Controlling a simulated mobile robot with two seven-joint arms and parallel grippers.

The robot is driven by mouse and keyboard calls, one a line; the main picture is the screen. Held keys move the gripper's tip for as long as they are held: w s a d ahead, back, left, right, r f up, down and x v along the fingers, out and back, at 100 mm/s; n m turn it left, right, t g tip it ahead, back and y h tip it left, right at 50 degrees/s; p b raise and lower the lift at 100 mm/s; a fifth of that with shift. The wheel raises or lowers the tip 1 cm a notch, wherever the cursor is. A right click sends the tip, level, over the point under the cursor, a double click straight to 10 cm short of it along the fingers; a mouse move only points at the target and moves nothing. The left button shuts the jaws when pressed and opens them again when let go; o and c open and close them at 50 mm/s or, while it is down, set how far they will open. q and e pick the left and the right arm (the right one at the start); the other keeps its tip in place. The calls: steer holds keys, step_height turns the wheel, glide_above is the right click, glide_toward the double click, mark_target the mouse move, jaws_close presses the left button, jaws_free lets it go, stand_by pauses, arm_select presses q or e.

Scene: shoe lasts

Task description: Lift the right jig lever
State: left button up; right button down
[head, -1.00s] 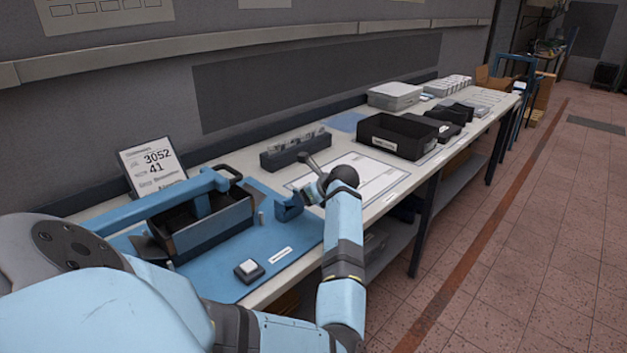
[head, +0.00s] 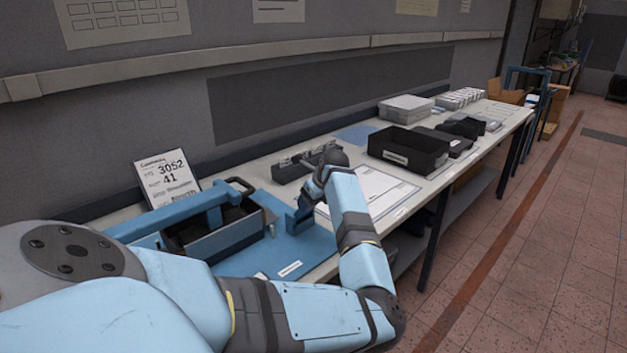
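A dark, long fixture with several small grey metal pieces on top (head: 292,168) stands on the bench and may be the jig. I cannot make out separate levers; its right end is crowded by my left wrist. My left arm comes in from the left, bends at the lower right and reaches up to the bench. My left gripper (head: 317,186) is beside the fixture's near right side. Its fingers are small and partly hidden, so their opening and any contact are unclear. A blue upright bracket (head: 299,217) stands just below it on a blue mat (head: 317,243). My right gripper is not in view.
A dark open tote (head: 232,233) with a blue bar above it stands left of the bracket, near a number sign (head: 167,180). A black bin (head: 408,150) and grey boxes stand farther along the bench. A white sheet (head: 372,192) lies flat and clear beside my wrist.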

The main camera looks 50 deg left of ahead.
arm_select(q)
steer(key=shift+a, duration=0.1)
steer(key=o, duration=1.3)
steer(key=shift+r, duration=0.1)
steer(key=b+v, duration=0.1)
steer(key=v, duration=1.2)
steer(key=shift+r, duration=0.25)
